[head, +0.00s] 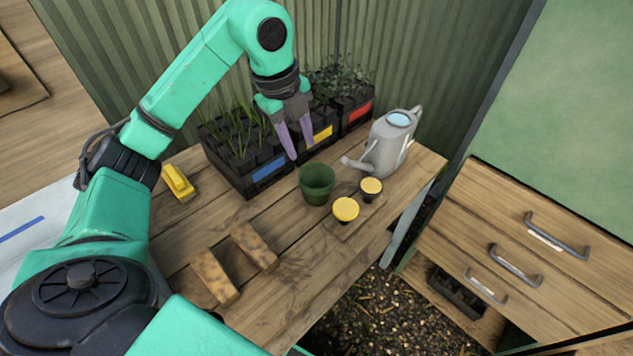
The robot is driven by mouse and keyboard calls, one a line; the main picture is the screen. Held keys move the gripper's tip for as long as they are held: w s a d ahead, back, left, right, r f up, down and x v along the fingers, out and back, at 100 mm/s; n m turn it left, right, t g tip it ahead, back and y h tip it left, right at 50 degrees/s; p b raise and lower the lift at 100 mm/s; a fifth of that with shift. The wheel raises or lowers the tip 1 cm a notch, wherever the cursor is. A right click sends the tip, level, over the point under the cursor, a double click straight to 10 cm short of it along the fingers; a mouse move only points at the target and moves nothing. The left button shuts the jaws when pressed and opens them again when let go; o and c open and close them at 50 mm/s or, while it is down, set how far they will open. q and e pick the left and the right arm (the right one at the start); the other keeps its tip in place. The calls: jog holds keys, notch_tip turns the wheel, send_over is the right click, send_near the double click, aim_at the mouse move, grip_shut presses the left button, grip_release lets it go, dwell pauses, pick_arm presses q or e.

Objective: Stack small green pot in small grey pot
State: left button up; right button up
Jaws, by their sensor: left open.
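The green pot (317,184) stands upright on the wooden bench, its dark open mouth facing up. My left gripper (300,152) is open and empty, with its purple fingers pointing down. In the picture the fingertips are just above and left of the green pot's rim, apart from it. I cannot make out a small grey pot anywhere in this view. My right gripper is out of view.
A grey watering can (388,145) stands behind the pot, near black seedling trays (243,165). Two yellow-topped items (346,209) sit to the right. Two wooden blocks (254,246) and a yellow object (178,182) are leftward.

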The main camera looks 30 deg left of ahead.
aim_at(302, 184)
pick_arm(q)
jog(key=shift+y, duration=0.4)
jog(key=f, duration=0.5)
jog(key=w+f+p, duration=0.1)
jog(key=f, duration=0.9)
jog(key=shift+w+a, duration=0.35)
jog(key=shift+a, duration=0.05)
grip_shut()
